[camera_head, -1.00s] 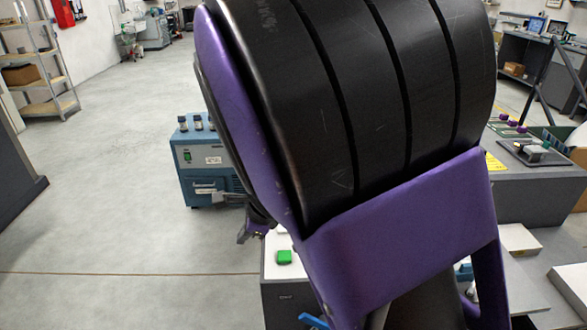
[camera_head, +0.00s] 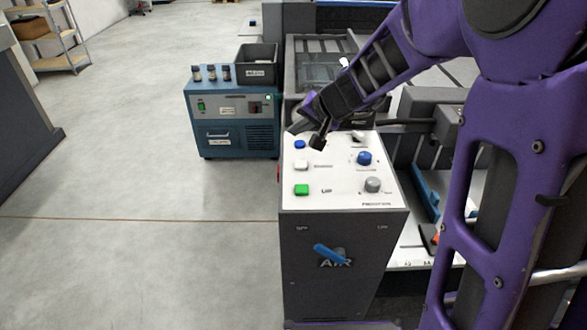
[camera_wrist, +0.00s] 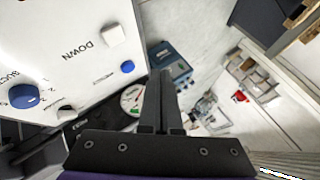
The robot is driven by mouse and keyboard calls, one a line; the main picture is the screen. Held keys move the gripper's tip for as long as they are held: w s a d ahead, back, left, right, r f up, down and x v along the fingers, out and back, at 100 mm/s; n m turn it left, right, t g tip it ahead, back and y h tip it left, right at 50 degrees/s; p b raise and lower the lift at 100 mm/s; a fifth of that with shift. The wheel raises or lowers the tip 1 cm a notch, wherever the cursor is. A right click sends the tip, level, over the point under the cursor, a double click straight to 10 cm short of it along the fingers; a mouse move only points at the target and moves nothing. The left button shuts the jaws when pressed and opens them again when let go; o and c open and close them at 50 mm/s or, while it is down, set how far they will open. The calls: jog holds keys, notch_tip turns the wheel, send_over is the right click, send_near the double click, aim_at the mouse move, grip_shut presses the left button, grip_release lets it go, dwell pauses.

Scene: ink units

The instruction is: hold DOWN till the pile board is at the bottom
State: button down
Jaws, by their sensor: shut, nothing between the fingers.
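The white control panel (camera_head: 335,200) on top of a dark cabinet shows in the head view. On its left side are a blue button (camera_head: 300,144), a white button (camera_head: 301,165) and a green button (camera_head: 302,190) beside the word UP. In the wrist view the white button (camera_wrist: 113,35) sits beside the word DOWN, with the blue button (camera_wrist: 127,67) near it. My gripper (camera_head: 318,147) is shut and empty, above the panel's far left part by the blue and white buttons. In the wrist view its closed fingers (camera_wrist: 161,74) point past the panel's edge. I cannot make out the pile board.
A blue knob (camera_head: 364,158) and a grey knob (camera_head: 372,185) stand on the panel's right side. A blue lever (camera_head: 331,254) is on the cabinet front. A blue machine (camera_head: 232,122) with small bottles stands behind left. The floor at left is clear.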

jog(key=shift+w+d+r+n+t, duration=0.3)
jog(key=shift+d+r+n, duration=0.3)
jog(key=shift+d+n, duration=0.2)
jog(key=shift+f, duration=0.1)
jog(key=b, duration=0.5)
send_over(303, 166)
notch_tip(303, 166, down, 8)
jog(key=shift+r, duration=0.1)
jog(key=shift+f, duration=0.45)
jog(key=shift+f, duration=0.15)
dwell(1.1)
jog(key=shift+f, duration=0.25)
